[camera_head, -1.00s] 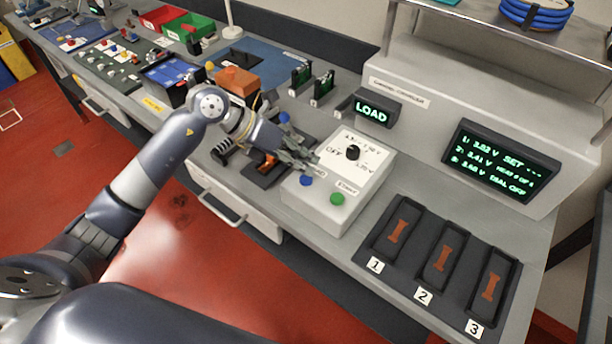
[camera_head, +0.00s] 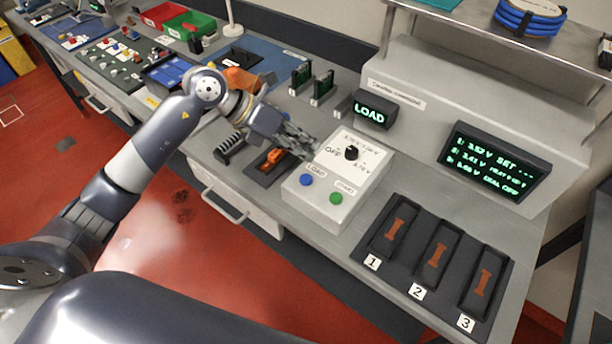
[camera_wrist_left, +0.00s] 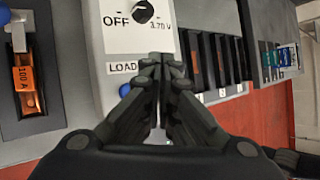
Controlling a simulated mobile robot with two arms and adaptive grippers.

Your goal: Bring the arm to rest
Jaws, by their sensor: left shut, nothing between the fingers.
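My left arm comes in from the left in the head view. My left gripper (camera_head: 302,146) is beside the upper left edge of the white control box (camera_head: 324,212), shut and empty. The box carries a black dial (camera_head: 351,153), a blue LOAD button (camera_head: 306,180) and a green button (camera_head: 336,198). In the left wrist view the shut fingers (camera_wrist_left: 162,60) show in front of the box face, just right of the LOAD label (camera_wrist_left: 122,67) and below the dial (camera_wrist_left: 143,12). Whether the fingers touch the box I cannot tell. My right gripper is not in view.
A black tray with three numbered slots (camera_head: 388,262) lies at the bench's right front. A dark holder with an orange fuse (camera_head: 272,156) sits left of the box. A lit display (camera_head: 495,172) stands behind. An open drawer (camera_head: 236,207) juts out below the bench.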

